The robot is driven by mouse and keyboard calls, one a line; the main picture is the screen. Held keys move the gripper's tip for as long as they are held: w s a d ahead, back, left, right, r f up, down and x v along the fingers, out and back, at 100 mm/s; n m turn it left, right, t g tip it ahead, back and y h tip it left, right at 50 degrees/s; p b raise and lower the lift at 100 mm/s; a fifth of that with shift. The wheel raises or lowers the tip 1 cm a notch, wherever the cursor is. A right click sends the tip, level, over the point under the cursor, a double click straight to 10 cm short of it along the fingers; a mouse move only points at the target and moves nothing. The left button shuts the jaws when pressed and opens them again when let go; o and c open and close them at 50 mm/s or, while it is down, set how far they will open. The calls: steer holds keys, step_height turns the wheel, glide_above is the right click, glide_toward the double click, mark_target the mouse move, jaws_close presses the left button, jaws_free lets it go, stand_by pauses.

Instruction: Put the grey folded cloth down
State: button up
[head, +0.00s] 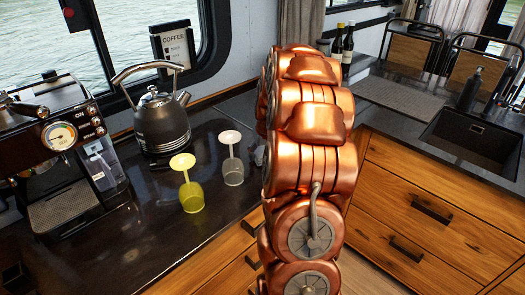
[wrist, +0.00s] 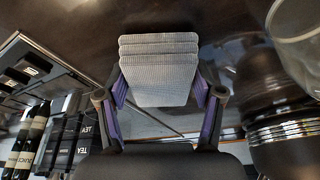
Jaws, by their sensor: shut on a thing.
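The grey folded cloth (wrist: 158,72) shows in the wrist view as a stack of thick folded layers. My gripper (wrist: 162,95) is shut on it, with one purple-padded finger at each side. The dark counter top lies beyond the cloth; I cannot tell whether the cloth touches it. In the head view my copper arm stands in front of the counter and hides my gripper and most or all of the cloth.
On the dark counter (head: 130,225) stand a kettle (head: 162,125), an upside-down yellow glass (head: 191,197), an upside-down clear glass (head: 232,170) and a coffee machine (head: 70,150). In the wrist view, bottles (wrist: 22,145) and tea boxes (wrist: 88,138) are at lower left. A sink (head: 465,140) is at right.

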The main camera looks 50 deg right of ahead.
steer(key=shift+f, duration=0.15)
steer(key=shift+f, duration=0.2)
steer(key=o, duration=1.2)
steer(key=shift+r, duration=0.1)
steer(key=shift+r, duration=0.35)
steer(key=b+v, duration=0.3)
steer(key=v, duration=0.8)
steer(key=shift+s+r, duration=0.2)
steer(key=shift+r, duration=0.05)
steer(key=shift+a, duration=0.1)
